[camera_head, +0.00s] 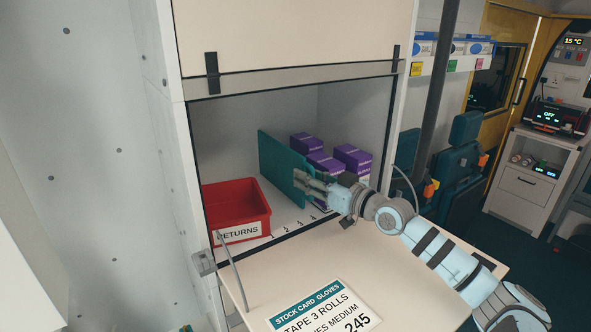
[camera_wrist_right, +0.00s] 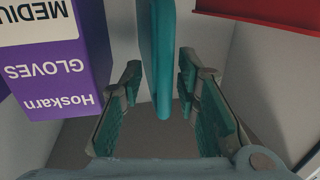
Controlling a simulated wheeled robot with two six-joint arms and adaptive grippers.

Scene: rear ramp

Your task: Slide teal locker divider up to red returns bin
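The teal locker divider (camera_head: 281,168) stands upright inside the locker, between the red returns bin (camera_head: 256,216) on its left and purple glove boxes on its right. There is a gap between bin and divider. My right gripper (camera_head: 308,184) is at the divider's near edge. In the right wrist view the divider (camera_wrist_right: 158,55) stands between the spread fingers of the gripper (camera_wrist_right: 159,98), with space on both sides. The gripper looks open. The red bin's edge (camera_wrist_right: 265,12) shows at top right there. My left gripper is not in view.
Several purple glove boxes (camera_head: 352,158) stand right of the divider; one box (camera_wrist_right: 55,70) is close by the left finger in the wrist view. Numbers mark the locker's front edge. The lowered flap (camera_head: 420,265) carries a stock card (camera_head: 325,308).

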